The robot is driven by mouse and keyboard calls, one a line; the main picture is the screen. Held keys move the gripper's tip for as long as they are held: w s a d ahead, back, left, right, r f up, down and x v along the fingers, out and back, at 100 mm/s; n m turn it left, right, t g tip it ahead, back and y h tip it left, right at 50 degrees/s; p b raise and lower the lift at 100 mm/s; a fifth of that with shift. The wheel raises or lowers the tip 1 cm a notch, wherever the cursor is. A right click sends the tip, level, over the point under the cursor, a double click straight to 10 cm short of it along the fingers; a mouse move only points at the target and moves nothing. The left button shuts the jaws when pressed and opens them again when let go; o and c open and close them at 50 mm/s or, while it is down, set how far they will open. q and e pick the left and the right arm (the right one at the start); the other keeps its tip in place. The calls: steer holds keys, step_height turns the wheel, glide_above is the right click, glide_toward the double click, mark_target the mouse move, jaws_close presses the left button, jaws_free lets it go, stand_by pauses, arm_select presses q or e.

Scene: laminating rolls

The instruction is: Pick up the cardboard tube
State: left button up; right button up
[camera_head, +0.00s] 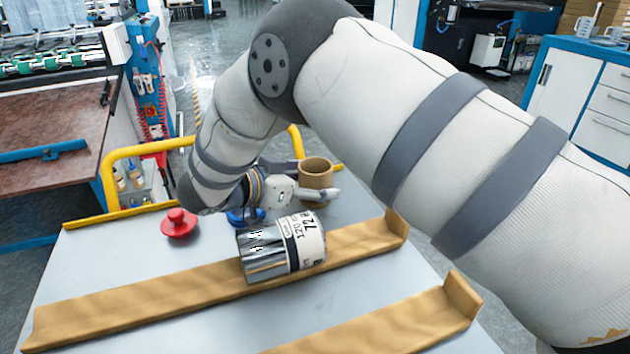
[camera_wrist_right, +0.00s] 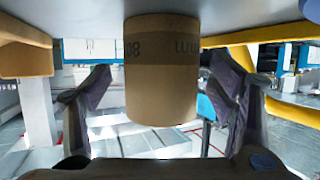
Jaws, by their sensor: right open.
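The cardboard tube (camera_head: 316,175) is short, brown and hollow, and stands upright near the far edge of the grey table. My right gripper (camera_head: 308,186) reaches in low from the left, with its fingers spread on either side of the tube. In the right wrist view, which looks upside down, the tube (camera_wrist_right: 160,80) hangs between the two dark fingers of the right gripper (camera_wrist_right: 163,88). The fingers are open, with a clear gap on the left and a much smaller one on the right. Contact on the right cannot be told. My left gripper is not in view.
A silver roll with a white label (camera_head: 307,240) lies on a long cardboard channel (camera_head: 150,297) in front of the tube. A red knob-like object (camera_head: 179,224) and a blue one (camera_head: 245,216) are nearby. A second channel (camera_head: 400,325) lies nearer; a yellow rail (camera_head: 135,152) edges the table.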

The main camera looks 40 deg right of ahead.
steer(key=shift+x, duration=0.75)
steer(key=c, duration=1.2)
steer(key=shift+r, duration=0.1)
